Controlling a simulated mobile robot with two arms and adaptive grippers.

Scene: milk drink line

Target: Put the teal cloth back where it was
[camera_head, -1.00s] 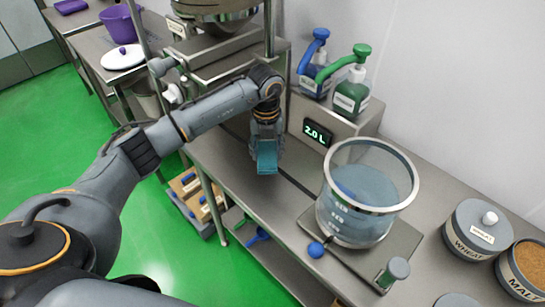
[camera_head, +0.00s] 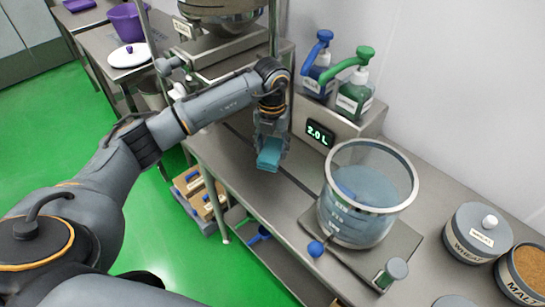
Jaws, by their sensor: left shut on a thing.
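The teal cloth (camera_head: 268,155) is a small folded piece held at the fingertips of my left gripper (camera_head: 269,146). The gripper is shut on it and points down over the steel bench (camera_head: 237,163), left of the glass vessel. I cannot tell whether the cloth touches the bench top. My right gripper is not in view.
A clear vessel (camera_head: 366,190) of bluish liquid stands on a scale plate to the right. Behind are a 2.0 L display (camera_head: 320,135) and blue (camera_head: 320,62) and green (camera_head: 354,92) pump bottles. Bare bench lies around the cloth.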

